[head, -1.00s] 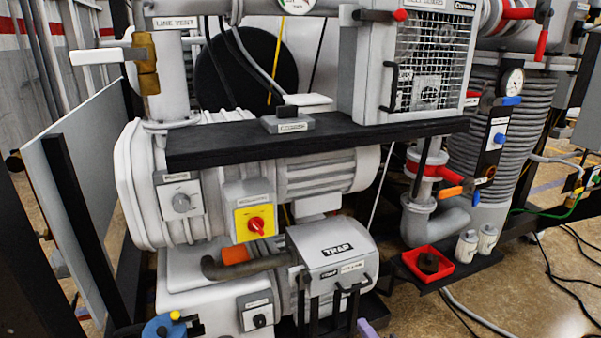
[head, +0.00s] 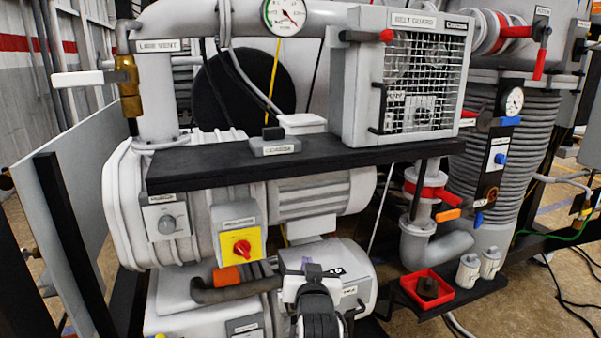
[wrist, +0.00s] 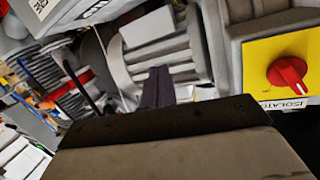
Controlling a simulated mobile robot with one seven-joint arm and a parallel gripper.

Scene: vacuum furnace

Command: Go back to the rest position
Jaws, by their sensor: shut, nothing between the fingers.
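My gripper shows in the wrist view as two dark purple fingers (wrist: 158,86) pressed together with nothing between them. In the head view my wrist and gripper (head: 308,266) are at the bottom middle, in front of the grey trap housing (head: 352,262), and hide much of its lid and label. The gripper is apart from the yellow isolator plate with its red knob (head: 242,247), which lies to its upper left. The same red knob (wrist: 288,74) is at the right of the wrist view. No rest position is marked in the frames.
A black shelf (head: 330,152) crosses above the pump and carries the belt guard box (head: 405,80). A red tray (head: 427,290) stands at right. Open floor (head: 545,300) shows at lower right.

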